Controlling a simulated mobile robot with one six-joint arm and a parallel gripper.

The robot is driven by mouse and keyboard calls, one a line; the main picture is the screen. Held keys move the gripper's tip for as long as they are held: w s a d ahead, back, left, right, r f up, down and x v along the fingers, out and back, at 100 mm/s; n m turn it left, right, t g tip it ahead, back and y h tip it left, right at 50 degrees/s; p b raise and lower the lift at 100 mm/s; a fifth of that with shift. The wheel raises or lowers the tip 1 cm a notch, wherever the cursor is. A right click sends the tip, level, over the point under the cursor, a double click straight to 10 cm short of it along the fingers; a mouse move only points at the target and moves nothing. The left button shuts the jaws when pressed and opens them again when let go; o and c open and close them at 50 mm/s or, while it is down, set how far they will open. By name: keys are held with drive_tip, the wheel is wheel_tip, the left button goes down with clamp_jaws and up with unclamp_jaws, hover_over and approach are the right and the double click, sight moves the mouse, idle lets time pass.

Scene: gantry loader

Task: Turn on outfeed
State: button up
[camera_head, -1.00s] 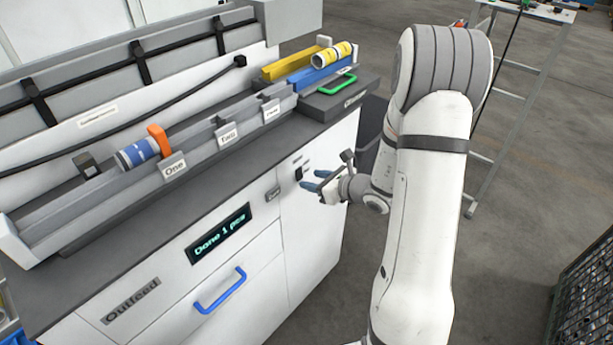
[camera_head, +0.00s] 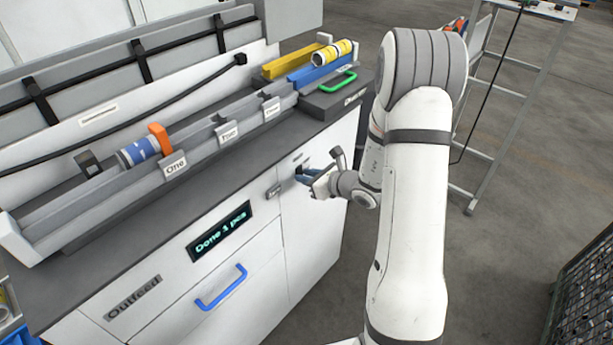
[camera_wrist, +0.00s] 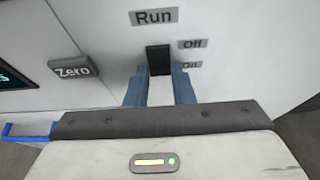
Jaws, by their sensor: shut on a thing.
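The black Run switch (camera_wrist: 158,58) is on the white cabinet front, under a "Run" label (camera_wrist: 154,17). An "Off" label (camera_wrist: 192,44) is to its right, with an "On" label (camera_wrist: 191,65) below that. My gripper (camera_wrist: 159,76) is shut on the switch, with one blue finger on each side of it. In the head view my gripper (camera_head: 306,174) is at the upper right of the cabinet front, and its fingers mostly hide the switch. I cannot tell the switch's setting. The outfeed display (camera_head: 219,232) is lit and reads "Done", with a small count.
A grey "Zero" button (camera_wrist: 75,67) is left of the switch. A blue drawer handle (camera_head: 221,288) sticks out below. On top are a trough (camera_head: 203,150) holding a blue-and-white cylinder (camera_head: 138,151), an orange gate (camera_head: 160,139) and a green handle (camera_head: 339,83).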

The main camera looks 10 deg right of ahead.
clamp_jaws()
drive_tip(key=f+t+y+b, duration=0.1)
drive_tip(key=t+b, duration=0.1)
drive_tip(key=b, duration=0.7)
drive_tip(key=shift+y, duration=0.4)
drive_tip(key=shift+r, duration=0.15)
drive_tip(key=o, duration=0.8)
unclamp_jaws()
drive_tip(key=shift+s, duration=0.1)
